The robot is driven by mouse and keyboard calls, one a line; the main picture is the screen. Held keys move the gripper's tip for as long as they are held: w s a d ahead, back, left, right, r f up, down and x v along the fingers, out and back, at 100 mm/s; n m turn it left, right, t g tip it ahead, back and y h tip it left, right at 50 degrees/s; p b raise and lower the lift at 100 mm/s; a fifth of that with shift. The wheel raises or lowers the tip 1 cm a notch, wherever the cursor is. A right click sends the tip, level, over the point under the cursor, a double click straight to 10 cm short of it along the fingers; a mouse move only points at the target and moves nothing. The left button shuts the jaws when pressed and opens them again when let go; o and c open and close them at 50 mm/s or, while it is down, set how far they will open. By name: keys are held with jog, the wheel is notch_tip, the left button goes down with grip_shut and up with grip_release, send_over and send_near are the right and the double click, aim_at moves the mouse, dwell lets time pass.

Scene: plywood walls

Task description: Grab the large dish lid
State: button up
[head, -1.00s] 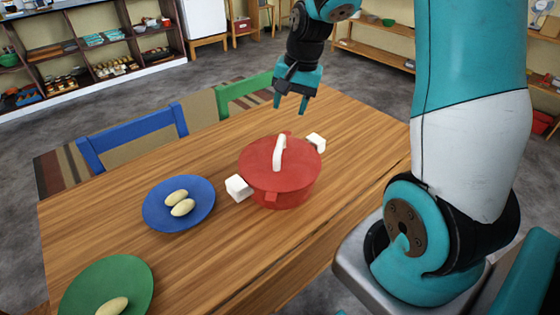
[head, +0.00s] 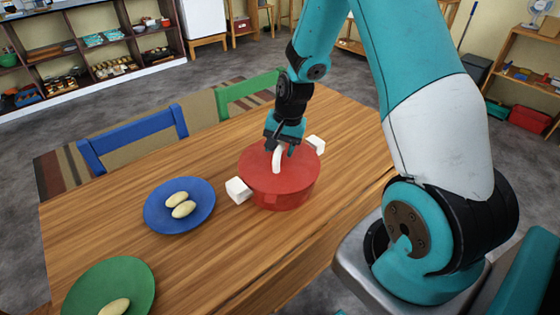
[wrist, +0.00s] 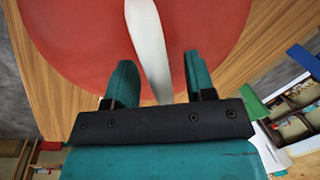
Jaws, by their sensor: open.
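The large dish lid (head: 262,175) is red with a white arched handle (head: 277,160). It sits on a red pot (head: 285,201) with white side grips on the wooden table. My gripper (head: 281,150) is at the far end of the handle, just above the lid. In the wrist view, my gripper (wrist: 157,75) is open, with one teal finger on each side of the white handle (wrist: 149,45) and a gap to both. The red lid (wrist: 80,40) fills the upper part of that view.
A blue plate (head: 158,217) with two pale oval items is left of the pot. A green plate (head: 95,275) with another is at the front left. A blue chair (head: 130,137) and a green chair (head: 240,92) stand at the table's far edge. The wooden table (head: 215,265) has bare space around the pot.

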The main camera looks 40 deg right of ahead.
grip_shut()
jog(key=shift+r, duration=0.15)
